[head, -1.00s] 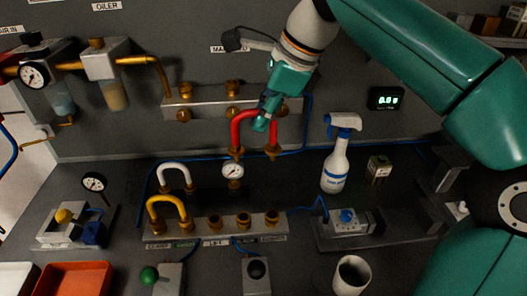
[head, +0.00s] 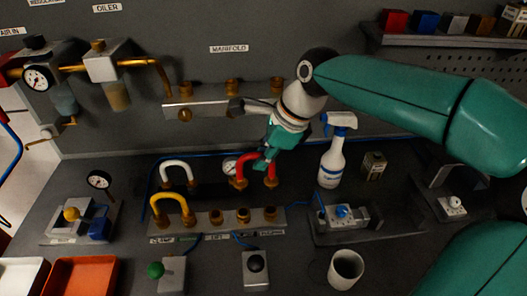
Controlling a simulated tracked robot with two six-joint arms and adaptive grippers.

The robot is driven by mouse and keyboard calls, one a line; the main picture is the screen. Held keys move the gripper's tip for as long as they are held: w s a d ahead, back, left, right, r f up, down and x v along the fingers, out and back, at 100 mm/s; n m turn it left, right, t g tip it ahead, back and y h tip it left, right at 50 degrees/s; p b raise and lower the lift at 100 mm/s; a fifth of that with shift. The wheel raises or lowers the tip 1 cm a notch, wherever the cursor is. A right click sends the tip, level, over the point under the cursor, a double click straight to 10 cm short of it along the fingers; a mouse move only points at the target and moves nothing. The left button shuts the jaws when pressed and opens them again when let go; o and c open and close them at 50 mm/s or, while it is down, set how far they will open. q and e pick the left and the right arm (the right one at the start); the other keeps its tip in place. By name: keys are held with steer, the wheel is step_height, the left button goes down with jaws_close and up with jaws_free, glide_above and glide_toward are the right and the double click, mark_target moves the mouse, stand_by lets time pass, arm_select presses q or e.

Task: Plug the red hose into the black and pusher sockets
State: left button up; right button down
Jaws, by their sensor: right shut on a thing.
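The red hose (head: 244,162) is a short U-shaped piece with two brass ends pointing down. My right gripper (head: 270,158) is shut on it near its right side and partly hides it. The hose hangs just behind the front socket block (head: 205,230), its ends apart from the front sockets. Three brass sockets of that block stand open: left (head: 216,216), middle (head: 243,215) and right (head: 270,213). A yellow hose (head: 171,199) sits on the block's left end. The small labels are too blurred to tell which sockets are black and pusher. My left gripper is not in view.
A white hose (head: 176,165) stands behind the yellow one. The wall manifold (head: 205,105) is above. A gauge (head: 229,168) is beside the red hose. A spray bottle (head: 331,165) and a valve unit (head: 343,218) stand to the right. A white cup (head: 345,270) is in front.

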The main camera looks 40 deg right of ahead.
steer(key=shift+f+b, duration=2.1)
steer(key=shift+f, duration=0.25)
step_height(320, 180, down, 2)
steer(key=shift+f+b, duration=0.2)
steer(key=shift+b, duration=0.15)
